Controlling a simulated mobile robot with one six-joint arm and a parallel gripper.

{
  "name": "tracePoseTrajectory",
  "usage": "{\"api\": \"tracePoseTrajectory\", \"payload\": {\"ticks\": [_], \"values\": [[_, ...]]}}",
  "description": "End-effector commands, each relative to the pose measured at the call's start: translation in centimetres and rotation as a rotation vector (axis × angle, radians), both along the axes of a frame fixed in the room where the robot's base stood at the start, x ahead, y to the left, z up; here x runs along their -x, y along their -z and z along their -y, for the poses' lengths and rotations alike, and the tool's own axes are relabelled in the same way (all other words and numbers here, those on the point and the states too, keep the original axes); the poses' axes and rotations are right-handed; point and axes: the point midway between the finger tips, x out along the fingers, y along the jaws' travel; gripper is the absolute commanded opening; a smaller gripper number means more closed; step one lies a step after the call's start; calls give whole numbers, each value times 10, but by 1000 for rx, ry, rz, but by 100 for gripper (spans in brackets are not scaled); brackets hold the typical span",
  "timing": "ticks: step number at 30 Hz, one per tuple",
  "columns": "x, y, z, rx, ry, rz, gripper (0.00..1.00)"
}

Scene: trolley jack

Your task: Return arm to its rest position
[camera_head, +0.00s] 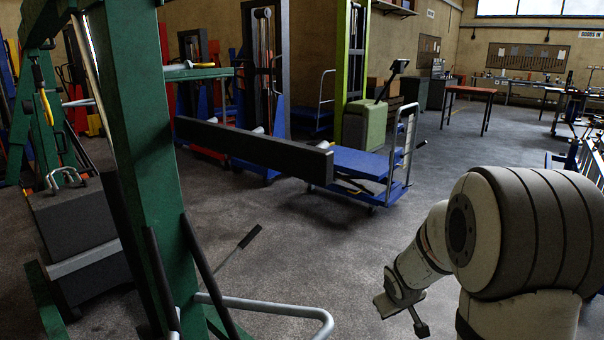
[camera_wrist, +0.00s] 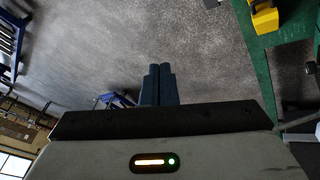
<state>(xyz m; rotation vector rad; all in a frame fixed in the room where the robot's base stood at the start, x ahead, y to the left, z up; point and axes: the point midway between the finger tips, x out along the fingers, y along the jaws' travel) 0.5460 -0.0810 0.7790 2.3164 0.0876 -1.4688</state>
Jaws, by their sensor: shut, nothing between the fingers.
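My arm (camera_head: 540,230) is pale with dark bands and stands at the lower right of the head view, with its forearm folded down to the left. My gripper (camera_head: 421,330) hangs low over open floor, to the right of the green steel frame. In the wrist view my gripper (camera_wrist: 158,70) shows its two dark fingers side by side, shut with nothing between them. No trolley jack can be made out for certain in either view.
The green frame (camera_head: 150,150) with a grey tubular handle (camera_head: 270,305) stands at left. A blue platform trolley (camera_head: 365,165) and dark beam (camera_head: 250,147) lie beyond. A red-topped table (camera_head: 470,91) stands farther back. The floor (camera_head: 330,250) between frame and arm is clear.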

Motion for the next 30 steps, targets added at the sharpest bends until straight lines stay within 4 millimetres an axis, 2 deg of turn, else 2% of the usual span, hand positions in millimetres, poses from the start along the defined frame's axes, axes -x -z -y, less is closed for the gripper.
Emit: {"api": "tracePoseTrajectory", "payload": {"ticks": [1,3,9,12,15,18,21,24,30], "values": [[15,-41,-5,-6,32,-2,0],[38,-75,-11,-21,79,-20,0],[112,-158,-33,-91,192,-80,0],[151,-193,-47,-136,234,-115,0],[186,-219,-60,-184,263,-150,0],[214,-236,-71,-225,281,-180,0],[232,-245,-77,-252,290,-202,0],[241,-247,-79,-266,295,-216,0],[243,-246,-80,-269,296,-218,0]]}}
